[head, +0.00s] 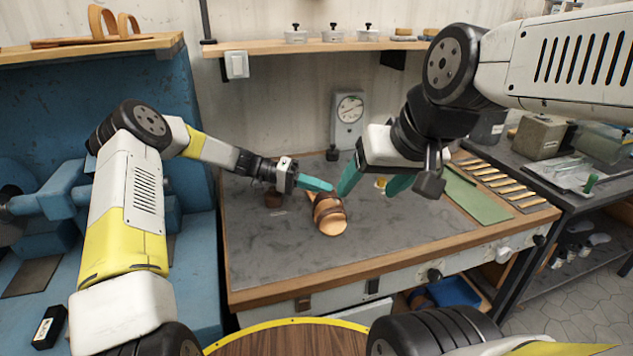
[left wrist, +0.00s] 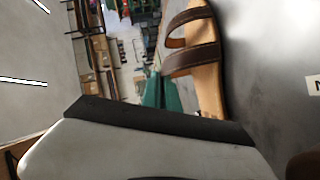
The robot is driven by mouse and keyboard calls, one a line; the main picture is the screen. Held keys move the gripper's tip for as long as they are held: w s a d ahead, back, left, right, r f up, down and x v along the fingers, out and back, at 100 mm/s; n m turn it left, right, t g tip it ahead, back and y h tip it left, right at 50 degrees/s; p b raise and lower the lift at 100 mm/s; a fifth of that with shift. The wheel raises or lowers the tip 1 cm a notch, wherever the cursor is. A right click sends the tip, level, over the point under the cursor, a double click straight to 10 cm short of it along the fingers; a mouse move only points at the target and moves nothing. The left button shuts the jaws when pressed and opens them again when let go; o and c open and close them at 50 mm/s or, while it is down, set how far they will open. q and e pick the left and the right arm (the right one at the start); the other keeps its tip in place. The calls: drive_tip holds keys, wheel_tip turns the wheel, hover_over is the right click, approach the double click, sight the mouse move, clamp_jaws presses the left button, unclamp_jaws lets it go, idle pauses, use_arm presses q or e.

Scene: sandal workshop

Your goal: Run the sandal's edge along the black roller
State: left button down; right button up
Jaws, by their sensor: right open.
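A sandal (head: 329,216) with a tan sole and brown straps is at the middle of the grey worktop (head: 290,245). In the left wrist view the sandal (left wrist: 207,75) shows its dark straps close beside the teal fingers. My left gripper (head: 316,184) reaches in at the sandal's far end. Its fingers look close together, but I cannot tell whether they grip the sole. My right gripper (head: 371,184) is open, just above and right of the sandal, its teal fingers apart. I cannot clearly make out a black roller.
A blue machine (head: 60,195) stands at the left. A dial gauge (head: 348,112) stands at the back of the worktop. A green mat (head: 477,198) and a row of wooden-handled tools (head: 497,180) lie at the right. The worktop's front is clear.

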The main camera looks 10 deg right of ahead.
use_arm(q)
drive_tip(key=shift+w+a, duration=0.1)
drive_tip(key=shift+w, duration=0.2)
drive_tip(key=shift+w+a, duration=0.2)
drive_tip(key=shift+w, duration=0.4)
drive_tip(key=shift+w, duration=0.1)
idle(0.9)
drive_tip(key=shift+w+a, duration=0.15)
drive_tip(key=shift+w, duration=0.5)
drive_tip(key=shift+w, duration=0.2)
drive_tip(key=shift+w+a, duration=0.25)
drive_tip(key=shift+w, duration=0.35)
drive_tip(key=shift+w, duration=0.25)
idle(0.3)
drive_tip(key=shift+w+a, duration=0.3)
drive_tip(key=shift+w, duration=0.25)
drive_tip(key=shift+w, duration=0.2)
idle(1.1)
